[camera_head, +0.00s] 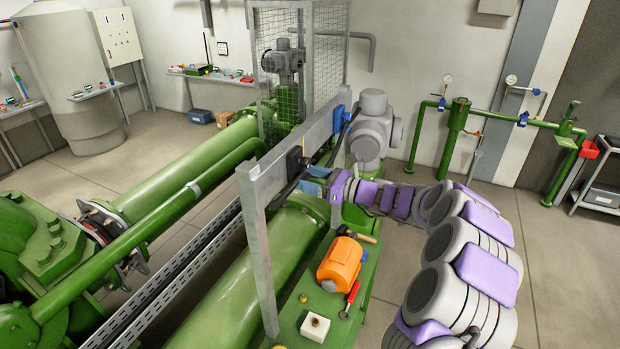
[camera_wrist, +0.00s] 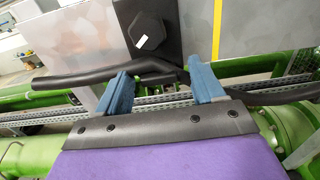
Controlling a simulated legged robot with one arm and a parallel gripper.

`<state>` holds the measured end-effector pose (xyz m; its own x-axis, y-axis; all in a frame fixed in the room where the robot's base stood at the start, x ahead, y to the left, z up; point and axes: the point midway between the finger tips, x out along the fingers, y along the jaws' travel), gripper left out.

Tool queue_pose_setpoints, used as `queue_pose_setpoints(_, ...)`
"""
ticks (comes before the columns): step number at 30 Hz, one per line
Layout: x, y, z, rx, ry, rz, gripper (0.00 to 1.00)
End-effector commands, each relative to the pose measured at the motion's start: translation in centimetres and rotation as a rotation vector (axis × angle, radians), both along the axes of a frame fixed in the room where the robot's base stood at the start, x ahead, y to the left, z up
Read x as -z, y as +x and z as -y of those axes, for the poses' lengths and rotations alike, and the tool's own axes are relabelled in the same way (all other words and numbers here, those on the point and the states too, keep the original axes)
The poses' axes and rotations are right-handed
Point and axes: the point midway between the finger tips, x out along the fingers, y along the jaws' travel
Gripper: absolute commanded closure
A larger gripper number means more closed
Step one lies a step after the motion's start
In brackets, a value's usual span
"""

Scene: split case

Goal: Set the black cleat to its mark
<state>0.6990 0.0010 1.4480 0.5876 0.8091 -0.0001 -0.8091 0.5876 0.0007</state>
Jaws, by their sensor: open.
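The black cleat (camera_head: 295,160) is on the grey metal beam in the head view. In the wrist view, the black cleat (camera_wrist: 148,32) shows a large hex bolt head and lies flat against the beam's face. A yellow stripe (camera_wrist: 217,25) crosses the beam to its right. My gripper (camera_head: 317,180) is close to the cleat on its right side in the head view. In the wrist view, my gripper (camera_wrist: 160,88) has its blue fingers apart, below the cleat, with nothing clearly held between them. Whether the fingers touch anything cannot be told.
A black cable (camera_wrist: 70,78) runs below the cleat and passes near the fingers. A blue cleat (camera_head: 340,118) sits farther along the grey beam (camera_head: 258,195). An orange motor-like part (camera_head: 340,262) and a red-handled tool (camera_head: 351,297) are on the green bench below. Green pipes lie behind.

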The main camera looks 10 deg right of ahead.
Motion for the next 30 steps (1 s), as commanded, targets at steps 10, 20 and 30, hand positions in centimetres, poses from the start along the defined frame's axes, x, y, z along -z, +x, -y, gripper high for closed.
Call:
queue_pose_setpoints(10,0.03,0.0,0.01,0.0,0.0,0.0,0.48)
queue_pose_setpoints(20,0.02,0.01,0.03,0.0,0.0,0.0,0.8)
queue_pose_setpoints(30,0.03,0.01,0.03,0.001,0.001,-0.001,1.0)
